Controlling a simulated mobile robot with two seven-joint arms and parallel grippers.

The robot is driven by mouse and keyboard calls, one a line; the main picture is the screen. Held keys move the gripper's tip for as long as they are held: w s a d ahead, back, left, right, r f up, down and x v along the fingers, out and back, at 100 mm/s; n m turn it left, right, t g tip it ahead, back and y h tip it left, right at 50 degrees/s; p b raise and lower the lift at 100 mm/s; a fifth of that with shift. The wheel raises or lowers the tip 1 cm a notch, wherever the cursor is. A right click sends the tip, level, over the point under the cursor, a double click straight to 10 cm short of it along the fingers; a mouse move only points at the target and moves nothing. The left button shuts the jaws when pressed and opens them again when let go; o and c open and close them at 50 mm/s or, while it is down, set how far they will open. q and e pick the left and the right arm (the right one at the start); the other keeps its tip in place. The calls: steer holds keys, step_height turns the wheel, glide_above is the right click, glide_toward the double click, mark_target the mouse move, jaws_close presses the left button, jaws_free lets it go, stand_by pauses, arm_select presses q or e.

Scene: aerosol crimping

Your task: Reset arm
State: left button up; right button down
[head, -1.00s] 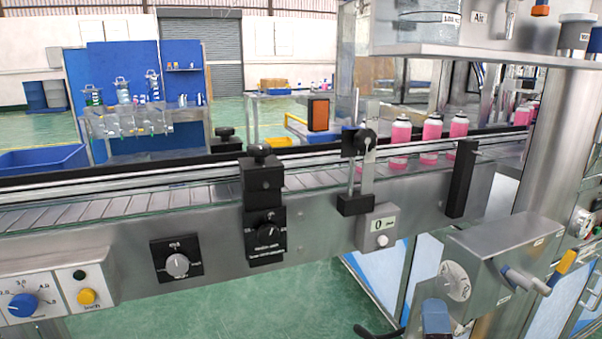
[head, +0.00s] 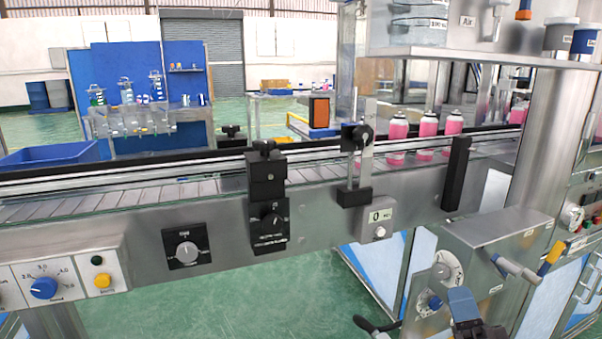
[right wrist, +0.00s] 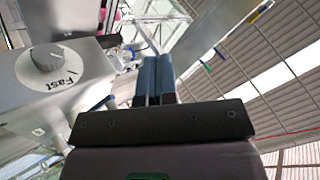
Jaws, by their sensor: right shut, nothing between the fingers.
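My right gripper (head: 463,302) is at the lower right of the head view, in front of the grey metal control box (head: 495,240). Its blue fingers are shut together with nothing between them. The right wrist view also shows the paired fingers (right wrist: 154,78), pointing up the picture, beside a grey box with a dial marked "Fast" (right wrist: 48,62). The fingers look apart from that dial. My left gripper is in neither view.
The conveyor (head: 120,200) runs across the head view, with several pink cans (head: 428,136) on it at the right. The metal column (head: 548,130) stands right of them. A black-handled lever (head: 375,325) is left of my right gripper. Green floor (head: 250,300) is open below.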

steer(key=s+f+n+g+y, duration=0.2)
steer(key=s+f+n+g, duration=0.9)
steer(key=s+f, duration=0.65)
steer(key=s+d+f+n+g+h, duration=0.2)
steer(key=s+n+g+h, duration=0.1)
steer(key=s, duration=0.7)
steer(key=s+d+f+n+g+h, duration=0.2)
steer(key=s+f+n+g, duration=0.1)
steer(key=s, duration=0.6)
arm_select(q)
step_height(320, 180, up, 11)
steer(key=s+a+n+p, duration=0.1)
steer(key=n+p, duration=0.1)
steer(key=p, duration=1.5)
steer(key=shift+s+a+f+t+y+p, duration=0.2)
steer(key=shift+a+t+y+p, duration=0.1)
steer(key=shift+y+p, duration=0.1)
arm_select(e)
step_height(320, 180, up, 11)
steer(key=a+m+t+h, duration=0.2)
steer(key=m, duration=0.4)
steer(key=shift+s+a+m, duration=0.15)
steer(key=shift+s+m, duration=0.05)
steer(key=shift+m, duration=0.2)
steer(key=shift+f, duration=0.1)
